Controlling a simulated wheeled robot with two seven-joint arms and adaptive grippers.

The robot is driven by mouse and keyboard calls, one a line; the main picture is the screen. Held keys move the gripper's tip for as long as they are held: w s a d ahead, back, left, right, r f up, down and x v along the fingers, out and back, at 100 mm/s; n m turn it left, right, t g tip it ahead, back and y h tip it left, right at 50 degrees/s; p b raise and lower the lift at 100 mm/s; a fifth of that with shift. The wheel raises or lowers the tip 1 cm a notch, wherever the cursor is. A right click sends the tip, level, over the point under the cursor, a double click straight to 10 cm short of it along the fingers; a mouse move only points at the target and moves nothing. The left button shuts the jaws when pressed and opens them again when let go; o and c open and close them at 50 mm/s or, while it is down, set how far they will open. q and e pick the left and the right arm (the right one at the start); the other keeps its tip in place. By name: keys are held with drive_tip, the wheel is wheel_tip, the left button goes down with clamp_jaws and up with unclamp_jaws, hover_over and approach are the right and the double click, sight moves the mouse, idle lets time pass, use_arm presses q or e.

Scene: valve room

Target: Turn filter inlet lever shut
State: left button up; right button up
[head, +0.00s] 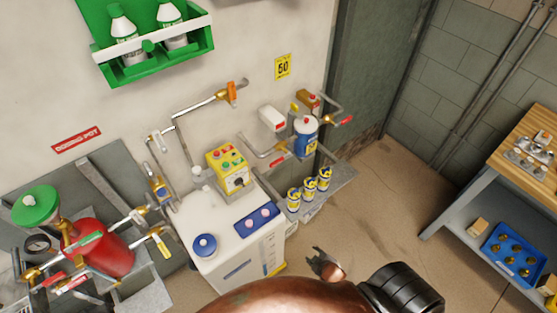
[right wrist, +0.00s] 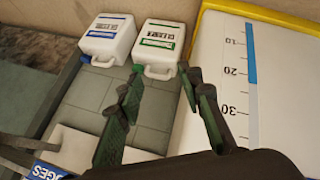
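A blue filter housing (head: 306,140) hangs on the wall pipework in the head view. A red-handled lever (head: 341,120) is on the pipe to its right, and another red lever (head: 277,162) is on the pipe to its lower left. I cannot tell which is the inlet lever. My right gripper (head: 322,264) is low in front of the white tank, well below and apart from both levers. In the right wrist view its two fingers (right wrist: 160,76) are spread with nothing held between them. My left gripper is not in view.
A white dosing tank (head: 222,239) carries a yellow control box (head: 230,168). Several small cans (head: 309,187) stand on a grey shelf beside it. Two white jugs (right wrist: 157,46) show ahead of my right fingers. Open floor (head: 385,225) lies right, before a workbench (head: 525,150).

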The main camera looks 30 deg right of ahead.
sight(278, 164)
drive_tip(key=w+d+r+n+t+h+p, duration=0.1)
drive_tip(key=w+d+r+t, duration=0.3)
drive_tip(key=r, duration=1)
drive_tip(key=w+r+n+t+h+p, duration=0.15)
drive_tip(key=w+r, duration=0.45)
drive_tip(key=r, duration=0.7)
drive_tip(key=w+d+r+n+t+h, duration=0.15)
drive_tip(key=w+r, duration=0.35)
drive_tip(key=r, duration=0.9)
drive_tip(key=w+a+n+t+y, duration=0.1)
drive_tip(key=w+a+n+y, duration=0.1)
drive_tip(key=w+n, duration=0.1)
drive_tip(key=w+a+r+n+t+y, duration=0.1)
drive_tip(key=w+a+n+y, duration=0.1)
drive_tip(key=w, duration=0.3)
drive_tip(key=w+a+n+t+y, duration=0.1)
drive_tip(key=w+a+n+y, duration=0.2)
drive_tip(key=w+n, duration=0.1)
drive_tip(key=shift+w+a+r+n+t, duration=0.25)
drive_tip(key=shift+w+r+n+t, duration=0.05)
drive_tip(key=shift+w+r+t, duration=0.15)
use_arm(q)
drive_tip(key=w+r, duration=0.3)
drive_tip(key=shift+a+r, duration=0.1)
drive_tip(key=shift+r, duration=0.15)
use_arm(e)
clamp_jaws()
